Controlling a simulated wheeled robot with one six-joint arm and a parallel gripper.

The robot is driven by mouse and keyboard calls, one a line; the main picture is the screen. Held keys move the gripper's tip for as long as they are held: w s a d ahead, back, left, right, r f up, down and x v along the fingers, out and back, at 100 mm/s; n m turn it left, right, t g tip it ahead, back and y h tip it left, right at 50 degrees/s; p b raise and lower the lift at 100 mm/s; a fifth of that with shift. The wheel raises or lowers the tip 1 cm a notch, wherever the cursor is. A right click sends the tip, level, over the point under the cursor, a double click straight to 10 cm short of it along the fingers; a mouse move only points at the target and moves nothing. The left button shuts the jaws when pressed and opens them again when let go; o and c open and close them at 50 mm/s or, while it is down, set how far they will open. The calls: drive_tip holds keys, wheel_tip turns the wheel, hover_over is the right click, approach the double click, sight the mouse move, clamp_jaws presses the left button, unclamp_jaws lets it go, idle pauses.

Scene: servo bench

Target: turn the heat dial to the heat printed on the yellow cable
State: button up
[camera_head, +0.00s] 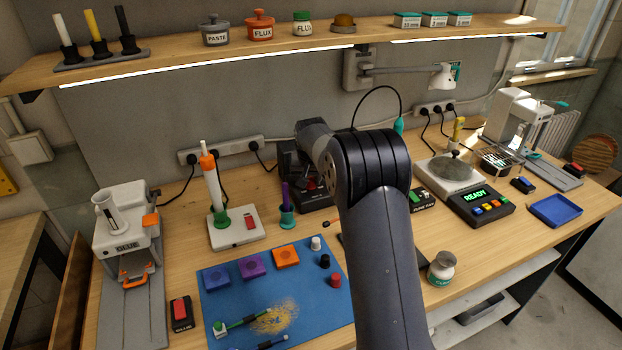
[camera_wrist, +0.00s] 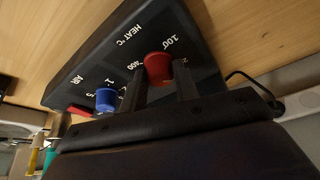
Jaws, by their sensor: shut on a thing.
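The heat dial (camera_wrist: 158,68) is a red knob on a dark control box (camera_wrist: 72,72), beside white print reading HEAT °C, 100 and 400. My gripper (camera_wrist: 159,84) has a black finger on each side of the red knob and is shut on it. The knob's pointer mark cannot be made out. In the head view my arm hides much of the control box (camera_head: 317,203). A yellow rod (camera_head: 96,27) stands between a white and a black one in a shelf rack. I cannot tell whether it is the yellow cable, and no heat print is readable on it.
A blue air knob (camera_wrist: 106,100) sits close beside the heat dial, with a red switch (camera_wrist: 78,110) beyond it. A purple tool in a green holder (camera_head: 287,216) and a soldering iron stand (camera_head: 238,236) are left of the box. A blue mat (camera_head: 222,300) lies in front.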

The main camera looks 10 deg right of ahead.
drive_tip(key=shift+m, duration=0.7)
drive_tip(key=o, duration=1)
drive_tip(key=shift+r, duration=0.1)
drive_tip(key=v, duration=0.3)
drive_tip(key=b+v, duration=0.1)
drive_tip(key=v, duration=0.6)
drive_tip(key=shift+a+r, duration=0.3)
